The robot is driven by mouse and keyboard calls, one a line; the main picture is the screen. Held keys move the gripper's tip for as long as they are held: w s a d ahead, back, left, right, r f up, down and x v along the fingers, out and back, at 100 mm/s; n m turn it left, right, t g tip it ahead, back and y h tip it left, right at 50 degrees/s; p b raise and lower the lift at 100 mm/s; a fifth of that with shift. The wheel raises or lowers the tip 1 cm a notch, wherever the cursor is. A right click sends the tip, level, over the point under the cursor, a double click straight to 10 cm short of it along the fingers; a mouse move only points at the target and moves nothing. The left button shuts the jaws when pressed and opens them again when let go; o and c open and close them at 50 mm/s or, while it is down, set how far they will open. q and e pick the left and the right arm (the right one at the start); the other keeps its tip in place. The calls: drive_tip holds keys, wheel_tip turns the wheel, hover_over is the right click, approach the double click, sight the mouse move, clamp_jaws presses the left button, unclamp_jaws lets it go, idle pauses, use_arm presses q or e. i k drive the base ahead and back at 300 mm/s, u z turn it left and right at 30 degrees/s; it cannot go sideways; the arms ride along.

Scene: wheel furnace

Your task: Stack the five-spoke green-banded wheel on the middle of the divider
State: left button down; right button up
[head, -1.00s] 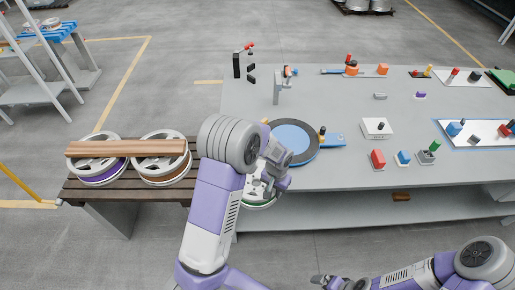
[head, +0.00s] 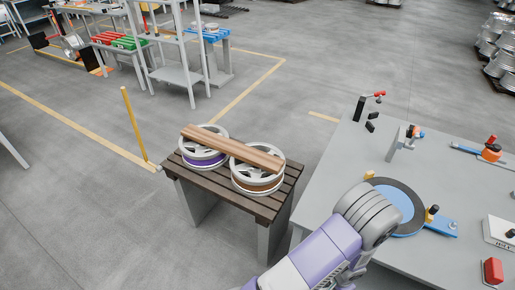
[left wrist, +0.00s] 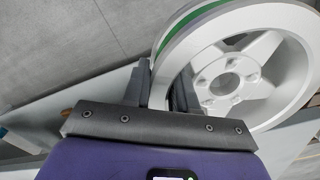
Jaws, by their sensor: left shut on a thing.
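The green-banded wheel (left wrist: 238,72) is light grey with several spokes and fills the right of the left wrist view. My left gripper (left wrist: 164,78) is shut on its rim. The divider (head: 232,146) is a brown wooden plank lying across two wheels, a purple-banded wheel (head: 204,161) on the left and a brown-banded wheel (head: 257,184) on the right. Its top is bare. My right gripper is not in view.
Both wheels stand on a dark slatted bench (head: 213,193). The grey worktable (head: 340,150) is on the right, with a blue round fixture (head: 392,208), a clamp post (head: 362,108) and small parts. A yellow post (head: 134,125) stands on the floor left of the bench.

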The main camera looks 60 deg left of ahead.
sight(227, 144)
drive_tip(key=z, duration=2.2)
drive_tip(key=k, duration=2.4)
drive_tip(key=u, duration=2.2)
